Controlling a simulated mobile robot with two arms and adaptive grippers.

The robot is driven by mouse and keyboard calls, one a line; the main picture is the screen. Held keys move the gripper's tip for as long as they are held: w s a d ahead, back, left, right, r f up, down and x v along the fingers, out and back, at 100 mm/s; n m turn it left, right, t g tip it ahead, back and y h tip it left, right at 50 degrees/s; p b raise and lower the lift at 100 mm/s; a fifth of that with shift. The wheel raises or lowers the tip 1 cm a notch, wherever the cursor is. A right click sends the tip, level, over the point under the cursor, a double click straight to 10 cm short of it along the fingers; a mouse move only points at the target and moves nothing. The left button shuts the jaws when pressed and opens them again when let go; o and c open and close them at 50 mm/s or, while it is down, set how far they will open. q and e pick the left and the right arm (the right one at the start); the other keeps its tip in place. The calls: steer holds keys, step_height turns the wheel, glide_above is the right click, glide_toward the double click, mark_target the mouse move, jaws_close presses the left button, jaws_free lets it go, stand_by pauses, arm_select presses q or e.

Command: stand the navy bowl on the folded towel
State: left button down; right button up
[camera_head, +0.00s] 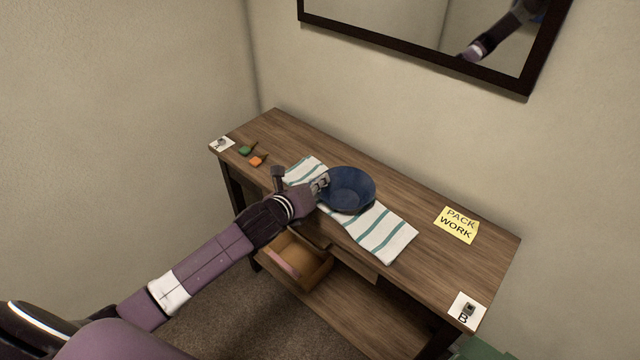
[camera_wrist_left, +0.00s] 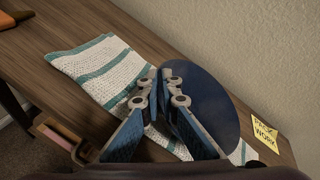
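The navy bowl (camera_head: 350,188) is above the middle of the folded towel (camera_head: 384,236), which is white with green stripes. The bowl overlaps the towel's back edge in the head view, and I cannot tell whether it touches the cloth. My left gripper (camera_head: 322,182) is at the bowl's left rim. In the left wrist view, the fingertips of the left gripper (camera_wrist_left: 161,76) are close together on the edge of the bowl (camera_wrist_left: 212,98), with the towel (camera_wrist_left: 98,68) beside and below. My right gripper is not in view.
A yellow note (camera_head: 457,224) lies right of the towel. Green (camera_head: 246,150) and orange (camera_head: 258,160) items lie at the left, and small white cards (camera_head: 222,144) sit at both desk ends. A drawer (camera_head: 296,262) stands open below. A framed mirror (camera_head: 420,30) hangs behind.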

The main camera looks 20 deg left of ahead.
arm_select(q)
steer(key=shift+f, duration=0.45)
steer(key=shift+f, duration=0.1)
steer(key=shift+s+f, duration=0.35)
steer(key=shift+f, duration=0.4)
steer(key=c, duration=2.6)
jaws_free()
steer(key=shift+f, duration=0.1)
steer(key=o, duration=0.4)
steer(key=shift+w, duration=0.3)
steer(key=shift+o, duration=0.2)
steer(key=shift+r, duration=0.25)
steer(key=shift+r, duration=0.25)
steer(key=v, duration=1.2)
steer(key=shift+r, duration=0.4)
